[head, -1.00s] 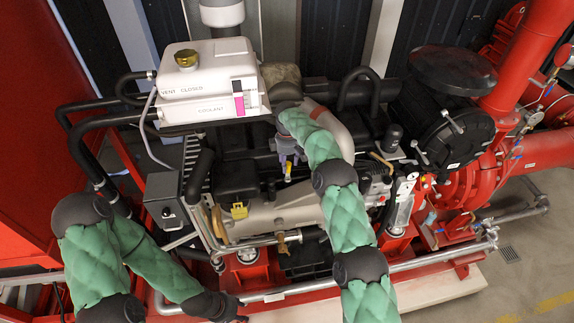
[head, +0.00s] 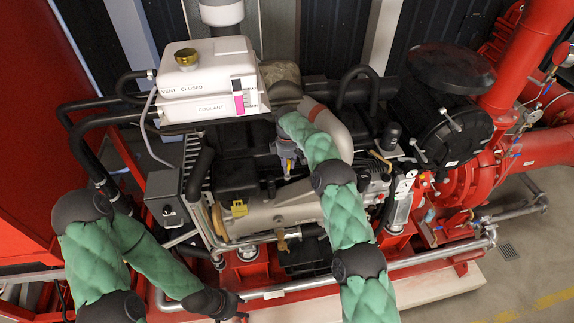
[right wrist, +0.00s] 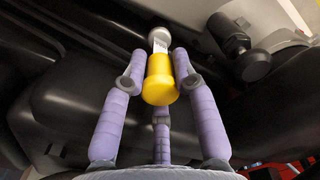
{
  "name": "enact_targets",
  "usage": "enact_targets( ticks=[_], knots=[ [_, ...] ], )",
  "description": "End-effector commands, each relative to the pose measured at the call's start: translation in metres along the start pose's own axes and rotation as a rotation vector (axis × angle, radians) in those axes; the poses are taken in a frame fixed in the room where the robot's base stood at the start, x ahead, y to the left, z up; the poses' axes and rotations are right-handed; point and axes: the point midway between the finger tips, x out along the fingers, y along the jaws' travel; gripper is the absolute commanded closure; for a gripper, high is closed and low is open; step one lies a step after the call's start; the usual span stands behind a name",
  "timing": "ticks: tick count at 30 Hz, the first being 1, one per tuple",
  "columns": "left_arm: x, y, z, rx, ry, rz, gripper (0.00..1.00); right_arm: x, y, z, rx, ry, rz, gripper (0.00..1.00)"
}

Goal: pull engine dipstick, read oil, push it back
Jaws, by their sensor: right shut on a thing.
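The engine dipstick (right wrist: 159,82) has a yellow handle, and a pale metallic piece with a round grey end shows beyond it in the right wrist view. My right gripper (right wrist: 158,85) is shut on this handle, with its purple fingers around it. In the head view the right gripper (head: 287,152) is above the middle of the engine, with a small yellow bit of the dipstick (head: 286,174) just below it. Oil marks cannot be made out. My left gripper (head: 232,306) is dark and low at the front rail, away from the dipstick; its fingers are unclear.
The white coolant tank (head: 207,80) stands at the back left of the engine. A yellow cap (head: 239,208) and a silver front pipe (head: 290,288) are nearby. Black hoses surround the engine. The red pump (head: 475,170) is at right, with clear floor beyond.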

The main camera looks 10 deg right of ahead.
Motion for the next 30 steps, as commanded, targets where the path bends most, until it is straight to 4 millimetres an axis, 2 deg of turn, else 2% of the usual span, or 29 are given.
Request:
enact_targets(
  ticks=[5, 9, 17, 18, 20, 21, 30],
  knots=[
    [0.004, -0.001, 0.0, 0.0, 0.0, 0.0, 0.6, -0.027, 0.001, -0.002, 0.0, 0.005, 0.006, 1.0],
    [-0.002, 0.001, 0.0, 0.0, 0.0, 0.0, 0.6, -0.051, 0.0, -0.002, 0.0, 0.004, 0.004, 1.0],
    [-0.002, 0.001, 0.0, 0.0, 0.0, 0.0, 0.6, -0.055, 0.001, -0.002, 0.0, 0.006, 0.006, 1.0],
    [-0.002, 0.001, 0.0, 0.0, 0.0, 0.0, 0.6, -0.055, 0.001, -0.002, 0.0, 0.007, 0.007, 0.68],
    [-0.002, 0.001, 0.0, 0.0, 0.0, 0.0, 0.6, -0.055, 0.001, -0.002, 0.0, 0.007, 0.007, 0.52],
    [-0.002, 0.001, 0.0, 0.0, 0.0, 0.0, 0.6, -0.055, 0.001, -0.002, 0.0, 0.006, 0.007, 0.48],
    [-0.001, 0.001, 0.0, 0.0, 0.0, 0.0, 0.6, -0.052, 0.0, -0.001, 0.0, 0.003, 0.002, 0.48]
  ],
)
